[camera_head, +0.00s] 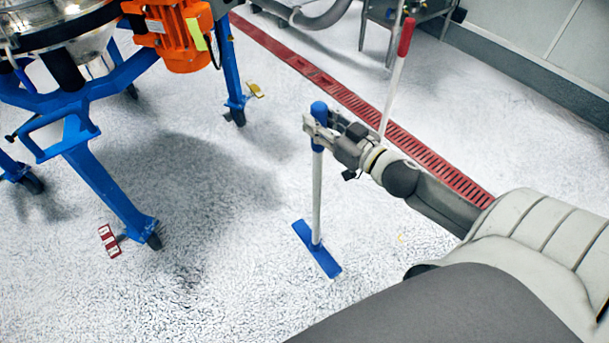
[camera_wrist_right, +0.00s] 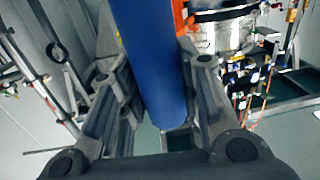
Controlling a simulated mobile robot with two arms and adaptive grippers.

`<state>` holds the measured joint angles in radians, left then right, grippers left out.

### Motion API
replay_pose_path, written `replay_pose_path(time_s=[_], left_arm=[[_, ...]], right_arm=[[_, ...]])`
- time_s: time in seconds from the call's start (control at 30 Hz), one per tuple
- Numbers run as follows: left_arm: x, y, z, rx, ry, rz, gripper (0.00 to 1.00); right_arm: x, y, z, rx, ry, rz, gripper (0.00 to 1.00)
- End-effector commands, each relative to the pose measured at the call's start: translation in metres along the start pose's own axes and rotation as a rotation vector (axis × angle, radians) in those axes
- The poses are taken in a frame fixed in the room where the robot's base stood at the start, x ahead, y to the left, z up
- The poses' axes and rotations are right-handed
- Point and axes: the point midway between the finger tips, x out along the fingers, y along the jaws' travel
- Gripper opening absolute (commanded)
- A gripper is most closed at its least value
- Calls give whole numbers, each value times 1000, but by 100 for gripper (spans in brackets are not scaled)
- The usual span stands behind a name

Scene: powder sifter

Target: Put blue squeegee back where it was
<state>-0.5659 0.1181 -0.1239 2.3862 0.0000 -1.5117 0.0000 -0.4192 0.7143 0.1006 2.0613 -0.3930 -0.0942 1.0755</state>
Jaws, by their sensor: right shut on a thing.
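The blue squeegee has a blue grip at the top (camera_head: 319,111), a white pole and a blue head (camera_head: 317,250) low down near the floor. It stands almost upright. My right gripper (camera_head: 318,130) is shut on the pole's upper end, at the blue grip. In the right wrist view the blue grip (camera_wrist_right: 150,60) passes between the two fingers of my right gripper (camera_wrist_right: 155,95). I cannot tell whether the head touches the floor. My left gripper is not in view.
A blue-framed sifter (camera_head: 105,190) on castors with an orange motor (camera_head: 180,40) stands at the left. A red-gripped white pole (camera_head: 397,75) stands behind my right arm. A red drain grate (camera_head: 350,100) crosses the floor. The speckled floor between the sifter and squeegee is clear.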

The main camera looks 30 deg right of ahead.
Motion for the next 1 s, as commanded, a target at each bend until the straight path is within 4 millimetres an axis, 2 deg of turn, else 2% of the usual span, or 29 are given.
replay_pose_path(time_s=[0.03,0.2,0.4,0.5,0.67,1.0], left_arm=[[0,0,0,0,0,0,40],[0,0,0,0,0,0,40],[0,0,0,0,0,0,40],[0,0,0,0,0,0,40],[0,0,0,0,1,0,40],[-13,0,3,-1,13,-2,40]], right_arm=[[3,15,-11,-13,6,-10,0],[12,57,-40,-11,8,-36,0],[22,89,-79,-5,13,-62,0],[26,98,-94,-1,17,-71,0],[29,104,-106,4,20,-80,0],[52,107,-99,2,25,-79,0]])
